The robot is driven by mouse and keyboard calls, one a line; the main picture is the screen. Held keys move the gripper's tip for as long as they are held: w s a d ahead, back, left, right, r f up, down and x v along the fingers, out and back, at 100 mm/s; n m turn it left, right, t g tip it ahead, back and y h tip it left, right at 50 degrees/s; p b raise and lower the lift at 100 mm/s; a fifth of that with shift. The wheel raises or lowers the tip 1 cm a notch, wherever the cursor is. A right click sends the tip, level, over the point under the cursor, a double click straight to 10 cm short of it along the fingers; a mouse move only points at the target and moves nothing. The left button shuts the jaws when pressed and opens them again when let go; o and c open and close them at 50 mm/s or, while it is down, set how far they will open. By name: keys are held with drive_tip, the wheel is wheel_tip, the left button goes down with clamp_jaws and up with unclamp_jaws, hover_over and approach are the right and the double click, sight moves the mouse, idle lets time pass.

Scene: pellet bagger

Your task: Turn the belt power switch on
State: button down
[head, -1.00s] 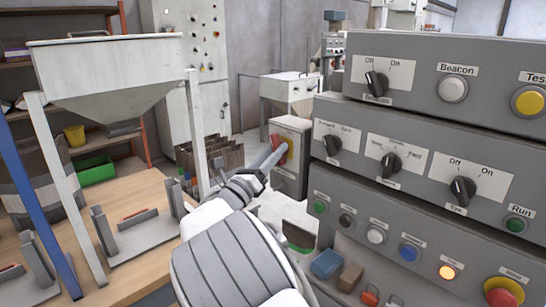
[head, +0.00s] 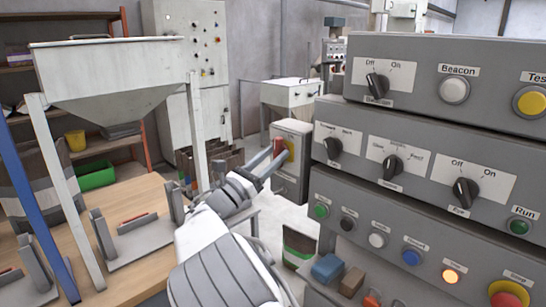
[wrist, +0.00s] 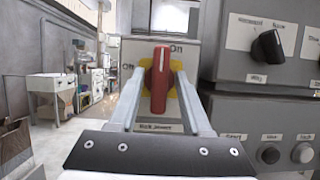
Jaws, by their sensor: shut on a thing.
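The belt power switch is a red handle (wrist: 160,80) on a yellow plate (wrist: 174,103), on the front of a grey box (head: 293,182). In the wrist view the handle stands upright, its top end just beside the "On" label (wrist: 176,50). Another label, only partly readable, is at its left. My gripper (wrist: 157,100) is shut on the red handle, with one finger on each side. In the head view my gripper (head: 270,165) reaches the switch from the left, and its fingers partly hide the handle.
A stack of grey control panels (head: 425,130) with knobs and buttons stands close at the right. A hopper (head: 110,80) over a wooden bench (head: 150,195) is at the left.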

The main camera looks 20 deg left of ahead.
drive_tip(key=shift+f, duration=0.1)
drive_tip(key=c, duration=0.7)
unclamp_jaws()
drive_tip(key=p+v, duration=0.1)
drive_tip(key=v, duration=1.6)
drive_tip(key=shift+s+a+p, duration=0.1)
drive_tip(key=shift+s+p, duration=0.15)
drive_tip(key=shift+p, duration=0.05)
drive_tip(key=shift+s, duration=0.1)
